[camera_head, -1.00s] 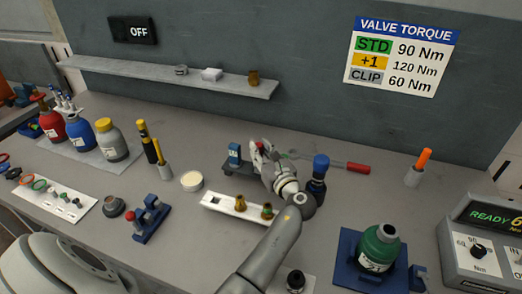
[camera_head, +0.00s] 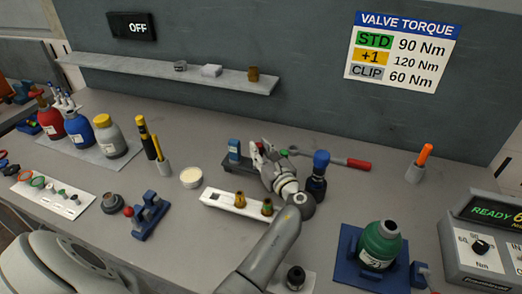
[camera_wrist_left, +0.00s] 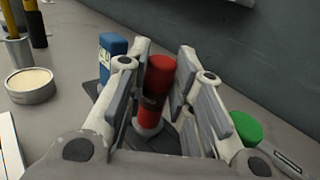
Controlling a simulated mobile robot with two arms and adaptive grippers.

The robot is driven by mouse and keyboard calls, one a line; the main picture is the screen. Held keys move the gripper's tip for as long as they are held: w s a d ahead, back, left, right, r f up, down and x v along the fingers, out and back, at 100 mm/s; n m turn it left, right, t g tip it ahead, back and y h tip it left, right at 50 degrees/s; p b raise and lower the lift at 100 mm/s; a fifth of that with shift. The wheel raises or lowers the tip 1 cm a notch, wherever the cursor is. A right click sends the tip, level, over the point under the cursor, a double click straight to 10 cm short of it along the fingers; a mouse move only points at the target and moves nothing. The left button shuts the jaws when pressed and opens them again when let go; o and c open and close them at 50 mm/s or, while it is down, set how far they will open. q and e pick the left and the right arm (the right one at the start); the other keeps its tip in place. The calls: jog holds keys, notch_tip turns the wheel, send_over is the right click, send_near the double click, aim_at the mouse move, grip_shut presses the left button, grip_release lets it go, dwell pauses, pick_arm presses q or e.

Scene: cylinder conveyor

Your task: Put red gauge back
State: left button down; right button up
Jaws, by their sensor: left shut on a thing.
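My left gripper (camera_head: 258,153) is shut on the red gauge (camera_wrist_left: 154,92), an upright red cylinder with a dark band and a pale lower part, between the fingers in the left wrist view (camera_wrist_left: 158,88). In the head view the gripper mostly hides it. The gauge is over or on the dark stand (camera_head: 240,167); I cannot tell whether its base touches. A blue gauge (camera_head: 234,149) with a white label stands on the stand's left end, left of the gripper. A green round top (camera_wrist_left: 245,128) shows right of the fingers. My right gripper is not in view.
A white rack (camera_head: 224,201) with brass fittings lies in front of the stand. A blue-capped dark bottle (camera_head: 318,170) stands close to the right of my wrist. A red-handled tool (camera_head: 358,163) lies behind. A round pale tin (camera_head: 191,178) is to the left.

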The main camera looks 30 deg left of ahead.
pick_arm(q)
jog(key=shift+f, duration=0.25)
jog(key=c, duration=1.2)
grip_release()
jog(key=shift+o, duration=0.2)
notch_tip(320, 180, up, 6)
jog(key=p, duration=0.6)
